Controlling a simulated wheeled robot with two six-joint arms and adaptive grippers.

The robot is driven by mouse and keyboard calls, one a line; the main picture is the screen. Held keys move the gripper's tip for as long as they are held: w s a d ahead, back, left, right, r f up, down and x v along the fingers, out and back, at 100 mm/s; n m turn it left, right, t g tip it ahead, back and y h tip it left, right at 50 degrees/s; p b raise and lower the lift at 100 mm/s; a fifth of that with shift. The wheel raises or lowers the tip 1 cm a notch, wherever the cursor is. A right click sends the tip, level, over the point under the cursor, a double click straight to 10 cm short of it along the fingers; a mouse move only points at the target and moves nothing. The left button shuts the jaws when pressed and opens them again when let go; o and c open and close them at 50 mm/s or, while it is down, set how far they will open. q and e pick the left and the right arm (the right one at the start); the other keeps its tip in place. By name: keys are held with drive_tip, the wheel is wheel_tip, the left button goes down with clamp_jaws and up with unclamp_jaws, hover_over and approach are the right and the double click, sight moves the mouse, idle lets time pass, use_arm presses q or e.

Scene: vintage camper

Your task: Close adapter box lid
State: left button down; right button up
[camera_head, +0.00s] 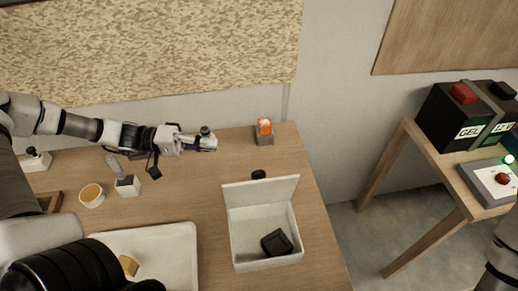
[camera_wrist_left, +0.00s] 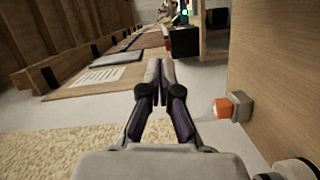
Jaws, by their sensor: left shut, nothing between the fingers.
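The white adapter box (camera_head: 236,250) stands on the wooden table, with its lid (camera_head: 262,193) raised upright along the back edge. A dark square block (camera_head: 277,242) lies inside the box. My left gripper (camera_head: 212,143) is above the table's back part, behind and to the left of the box and apart from its lid. Its fingers are shut together and empty, as the left wrist view (camera_wrist_left: 160,75) also shows. The box is not seen in the left wrist view. My right gripper is not seen; only part of an arm shows at the lower right edge.
A small black knob-like thing (camera_head: 258,174) is just behind the lid. An orange-topped grey block (camera_head: 264,131) stands at the table's back edge. A white tray (camera_head: 185,235) lies left of the box; a small cup (camera_head: 91,195) and a white holder (camera_head: 127,186) are farther left.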

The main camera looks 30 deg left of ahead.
sight(259, 187)
use_arm(q)
drive_tip(key=d, duration=1.2)
drive_tip(key=shift+s+f+p, duration=0.2)
drive_tip(key=shift+f+p, duration=0.05)
drive_tip(key=shift+p, duration=0.05)
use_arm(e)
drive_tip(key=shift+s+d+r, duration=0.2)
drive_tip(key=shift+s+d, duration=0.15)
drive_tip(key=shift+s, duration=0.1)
use_arm(q)
drive_tip(key=shift+s, duration=0.1)
